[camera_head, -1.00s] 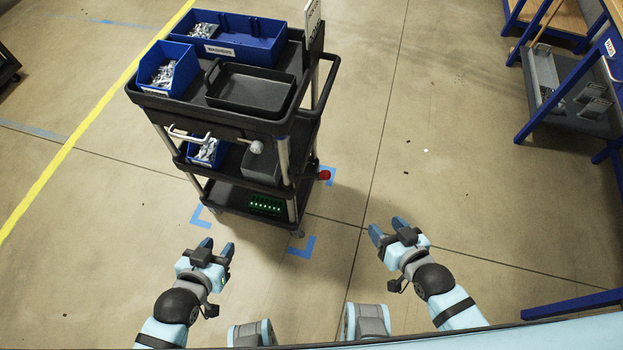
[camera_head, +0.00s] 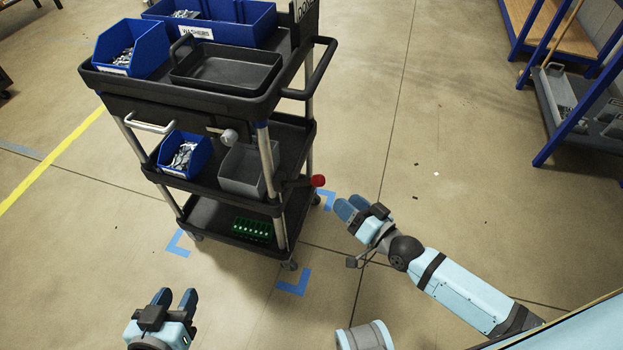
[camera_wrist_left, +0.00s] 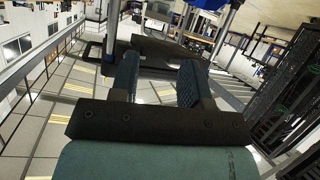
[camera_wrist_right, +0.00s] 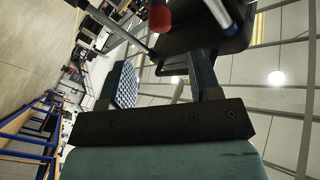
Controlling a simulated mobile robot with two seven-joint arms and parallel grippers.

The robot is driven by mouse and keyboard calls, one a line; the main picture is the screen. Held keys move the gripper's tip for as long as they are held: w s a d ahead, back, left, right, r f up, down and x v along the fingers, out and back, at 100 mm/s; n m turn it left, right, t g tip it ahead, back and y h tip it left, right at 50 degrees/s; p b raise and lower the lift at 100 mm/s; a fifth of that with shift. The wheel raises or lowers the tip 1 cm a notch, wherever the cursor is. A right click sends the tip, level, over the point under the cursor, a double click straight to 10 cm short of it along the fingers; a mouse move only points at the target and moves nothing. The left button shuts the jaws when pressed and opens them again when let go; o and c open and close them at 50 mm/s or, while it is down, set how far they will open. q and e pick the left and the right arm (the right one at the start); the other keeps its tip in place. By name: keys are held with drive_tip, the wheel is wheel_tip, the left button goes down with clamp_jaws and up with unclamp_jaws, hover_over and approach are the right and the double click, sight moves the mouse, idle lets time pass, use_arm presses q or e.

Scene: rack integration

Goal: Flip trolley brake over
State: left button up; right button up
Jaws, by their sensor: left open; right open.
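The trolley (camera_head: 290,140) is a black three-shelf cart with metal posts. Its brake appears to be the dark lever with a red knob (camera_head: 318,181), sticking out to the right at the trolley's right side. The red knob also shows at the top of the right wrist view (camera_wrist_right: 160,18). My right gripper (camera_head: 346,208) is open and empty, just right of and below the knob, apart from it. My left gripper (camera_head: 175,297) is open and empty, in front of the trolley at the lower left. In the left wrist view its fingers (camera_wrist_left: 158,80) frame part of the trolley.
The trolley carries blue bins (camera_head: 130,48), a black tray (camera_head: 225,68), a grey bin (camera_head: 247,170) and a green-topped item (camera_head: 252,229). Blue floor marks (camera_head: 293,282) lie around its wheels. A blue-framed bench (camera_head: 560,120) stands at the right. The floor between is clear.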

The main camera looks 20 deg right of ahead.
sight(323, 183)
drive_tip(key=b+x, duration=0.2)
drive_tip(key=x, duration=0.9)
drive_tip(key=shift+a+f, duration=0.1)
drive_tip(key=shift+w+a, duration=0.2)
drive_tip(key=shift+w, duration=0.25)
use_arm(q)
drive_tip(key=r, duration=0.1)
drive_tip(key=w+d+r+t+h, duration=0.1)
drive_tip(key=d+r+t, duration=0.1)
drive_tip(key=r, duration=0.1)
drive_tip(key=shift+w+d, duration=0.1)
drive_tip(key=shift+w, duration=0.25)
use_arm(e)
clamp_jaws()
use_arm(q)
drive_tip(key=shift+f, duration=0.1)
use_arm(e)
drive_tip(key=shift+s+d, duration=0.1)
